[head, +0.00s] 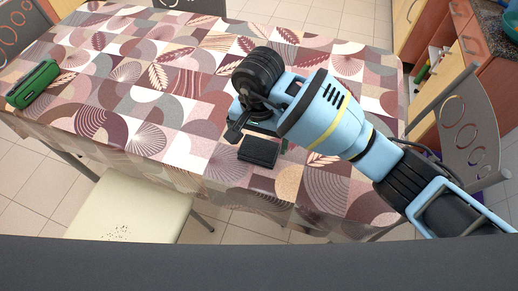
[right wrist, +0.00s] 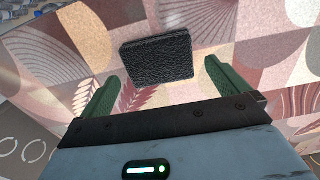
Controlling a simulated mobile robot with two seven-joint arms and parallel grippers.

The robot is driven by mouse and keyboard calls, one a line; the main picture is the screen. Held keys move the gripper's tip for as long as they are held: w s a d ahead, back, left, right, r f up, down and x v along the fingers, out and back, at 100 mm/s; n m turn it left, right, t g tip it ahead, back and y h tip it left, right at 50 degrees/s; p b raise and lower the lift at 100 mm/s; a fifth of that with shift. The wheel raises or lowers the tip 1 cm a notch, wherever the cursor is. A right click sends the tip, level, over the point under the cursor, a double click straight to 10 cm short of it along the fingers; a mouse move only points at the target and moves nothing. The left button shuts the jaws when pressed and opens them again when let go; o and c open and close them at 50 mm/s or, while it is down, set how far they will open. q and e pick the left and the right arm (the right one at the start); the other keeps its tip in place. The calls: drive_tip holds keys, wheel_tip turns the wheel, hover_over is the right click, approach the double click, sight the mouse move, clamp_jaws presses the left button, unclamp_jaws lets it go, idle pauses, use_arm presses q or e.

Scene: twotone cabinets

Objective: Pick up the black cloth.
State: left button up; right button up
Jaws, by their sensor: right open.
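The black cloth (head: 258,151) is a small, dark, folded-looking square with a grainy surface. It lies flat on the patterned tablecloth near the table's front edge. It also shows in the right wrist view (right wrist: 156,59), at the top middle. My right gripper (head: 250,132) is above the table, just behind the cloth in the head view. In the right wrist view its two green fingers (right wrist: 161,84) are spread apart, with the cloth ahead of and between them. They are empty. I cannot tell the exact height gap. My left gripper is not in view.
A green and black object (head: 33,84) lies at the table's far left. A cream chair seat (head: 130,208) is at the front left, and a grey chair back (head: 466,130) stands at the right. The tablecloth (head: 180,100) is otherwise clear.

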sight(259, 148)
drive_tip(key=shift+s+f, duration=0.15)
drive_tip(key=shift+f, duration=1.7)
drive_tip(key=shift+d, duration=0.1)
drive_tip(key=c, duration=0.8)
drive_tip(key=shift+r, duration=0.1)
drive_tip(key=shift+r, duration=0.6)
wheel_tip(259, 148, up, 2)
drive_tip(key=shift+r, duration=0.2)
drive_tip(key=a+b, duration=0.1)
drive_tip(key=a, duration=0.4)
drive_tip(key=a+b, duration=0.1)
drive_tip(key=a, duration=0.3)
drive_tip(key=a+r+b, duration=0.1)
drive_tip(key=a, duration=0.4)
drive_tip(key=shift+s+a, duration=0.2)
drive_tip(key=shift+a, duration=0.1)
drive_tip(key=shift+a+r+b, duration=0.1)
drive_tip(key=shift+a+b, duration=0.3)
drive_tip(key=shift+a, duration=0.35)
